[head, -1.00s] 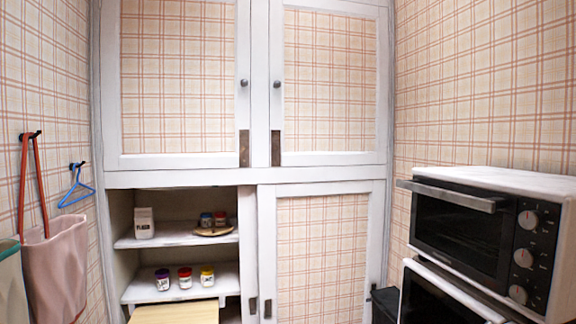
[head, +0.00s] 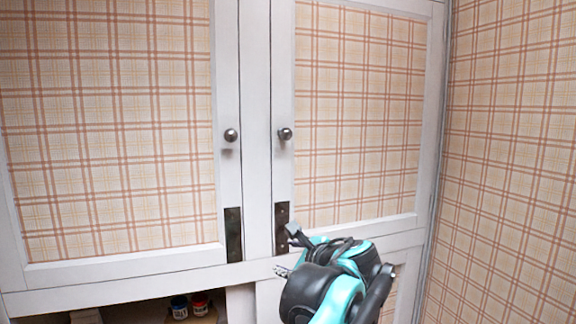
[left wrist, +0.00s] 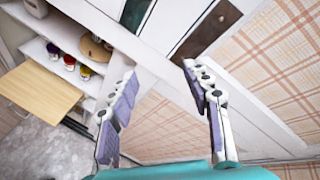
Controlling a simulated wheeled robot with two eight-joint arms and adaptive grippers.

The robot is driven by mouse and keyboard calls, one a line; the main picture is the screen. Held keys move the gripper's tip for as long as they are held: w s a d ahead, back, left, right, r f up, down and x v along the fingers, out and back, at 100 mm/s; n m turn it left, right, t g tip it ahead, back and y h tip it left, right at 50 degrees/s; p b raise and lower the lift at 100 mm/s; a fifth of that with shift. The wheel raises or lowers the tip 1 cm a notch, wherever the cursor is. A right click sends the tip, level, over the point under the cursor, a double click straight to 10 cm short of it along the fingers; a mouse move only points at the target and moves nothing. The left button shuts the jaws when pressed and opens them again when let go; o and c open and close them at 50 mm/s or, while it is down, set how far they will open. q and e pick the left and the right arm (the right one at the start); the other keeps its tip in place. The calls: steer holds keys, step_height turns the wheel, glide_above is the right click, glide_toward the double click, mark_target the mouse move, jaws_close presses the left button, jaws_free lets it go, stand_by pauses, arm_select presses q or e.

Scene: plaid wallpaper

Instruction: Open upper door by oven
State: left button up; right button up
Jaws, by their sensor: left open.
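The right upper cupboard door (head: 360,110), white-framed with a plaid panel, is shut. Its round grey knob (head: 285,134) is on the left stile, with a dark metal plate (head: 282,225) lower down. My left gripper (head: 287,250) is in front of the door's lower left corner, below the knob, with one finger near the plate. In the left wrist view the gripper (left wrist: 160,75) is open and empty, its fingers spread before the cupboard frame and a dark plate (left wrist: 208,25). Whether a finger touches is unclear. My right gripper and the oven are out of view.
The left upper door (head: 110,130), with its own knob (head: 231,135), is shut beside it. Below, an open compartment holds small jars (head: 190,304). A plaid side wall (head: 515,150) bounds the right. A wooden board (left wrist: 40,95) shows in the left wrist view.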

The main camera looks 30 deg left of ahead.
arm_select(q)
steer(key=w+r+m+t+y+p, duration=0.1)
steer(key=w+r+m+y+p, duration=0.3)
steer(key=r, duration=1.2)
steer(key=m+p, duration=0.2)
steer(key=p, duration=0.3)
glide_toward(290, 135)
steer(key=a+f, duration=0.1)
steer(key=a, duration=0.1)
steer(key=shift+t, duration=0.4)
steer(key=x, duration=0.2)
steer(key=p+x, duration=0.1)
steer(key=x, duration=0.5)
steer(key=shift+w+r, duration=0.3)
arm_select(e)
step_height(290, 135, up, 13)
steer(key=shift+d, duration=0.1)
arm_select(q)
jaws_close()
steer(key=shift+d, duration=0.1)
